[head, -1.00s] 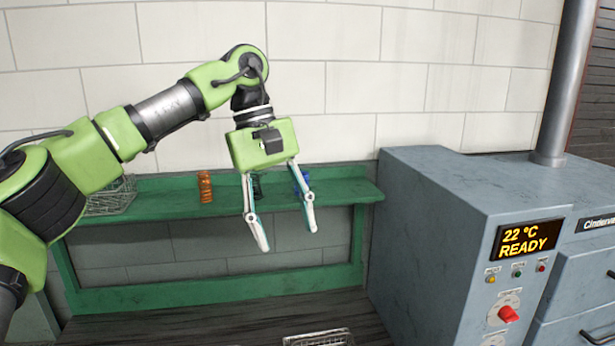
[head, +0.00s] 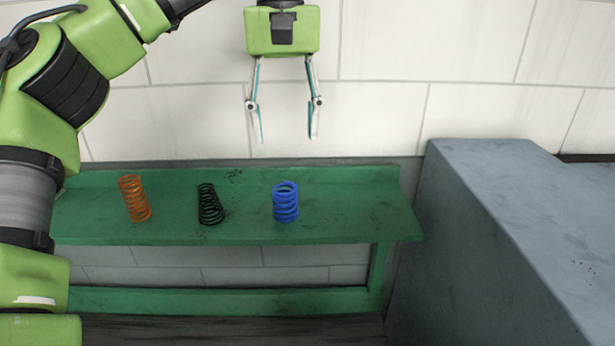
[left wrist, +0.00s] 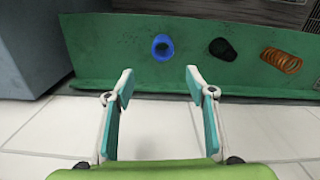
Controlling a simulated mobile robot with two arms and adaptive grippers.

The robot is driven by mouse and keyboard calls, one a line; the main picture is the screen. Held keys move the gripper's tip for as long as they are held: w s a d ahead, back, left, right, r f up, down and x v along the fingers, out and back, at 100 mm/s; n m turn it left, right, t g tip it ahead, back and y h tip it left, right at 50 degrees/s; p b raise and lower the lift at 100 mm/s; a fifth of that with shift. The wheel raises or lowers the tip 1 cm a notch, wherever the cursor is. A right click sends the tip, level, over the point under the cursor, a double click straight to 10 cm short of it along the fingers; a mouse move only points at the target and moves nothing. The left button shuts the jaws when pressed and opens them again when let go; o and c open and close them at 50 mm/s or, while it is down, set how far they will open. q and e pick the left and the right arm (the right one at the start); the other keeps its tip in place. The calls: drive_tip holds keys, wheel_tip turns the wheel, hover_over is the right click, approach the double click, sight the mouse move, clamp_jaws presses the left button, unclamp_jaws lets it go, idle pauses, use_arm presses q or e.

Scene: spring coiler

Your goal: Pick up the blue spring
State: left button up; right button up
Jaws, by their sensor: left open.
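The blue spring (head: 285,202) stands upright on the green shelf, at the right of a row of springs in the head view. In the left wrist view the blue spring (left wrist: 162,47) shows nearly end-on, beyond the fingertips and roughly between their lines. My left gripper (head: 287,138) is open and empty, above the shelf and apart from the blue spring. Its two fingers also show in the left wrist view (left wrist: 158,78). My right gripper is not in view.
A black spring (head: 210,204) and an orange spring (head: 134,198) stand on the green shelf (head: 340,215) left of the blue one. A grey cabinet (head: 490,240) rises just right of the shelf. A white tiled wall (head: 390,110) is behind.

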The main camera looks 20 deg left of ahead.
use_arm(q)
drive_tip(key=b, duration=0.1)
hover_over(284, 187)
wheel_tip(284, 187, down, 4)
drive_tip(key=shift+s+f, duration=0.15)
drive_tip(key=shift+f, duration=0.05)
drive_tip(key=f, duration=0.2)
drive_tip(key=f+b, duration=0.1)
drive_tip(key=shift+w+f, duration=0.35)
drive_tip(key=shift+f, duration=0.1)
drive_tip(key=shift+s+d+f, duration=0.1)
drive_tip(key=shift+s+f, duration=0.15)
drive_tip(key=shift+f, duration=0.4)
wheel_tip(284, 187, down, 3)
drive_tip(key=shift+r+p, duration=0.1)
drive_tip(key=shift+p, duration=0.95)
drive_tip(key=shift+f, duration=0.45)
drive_tip(key=c, duration=1.3)
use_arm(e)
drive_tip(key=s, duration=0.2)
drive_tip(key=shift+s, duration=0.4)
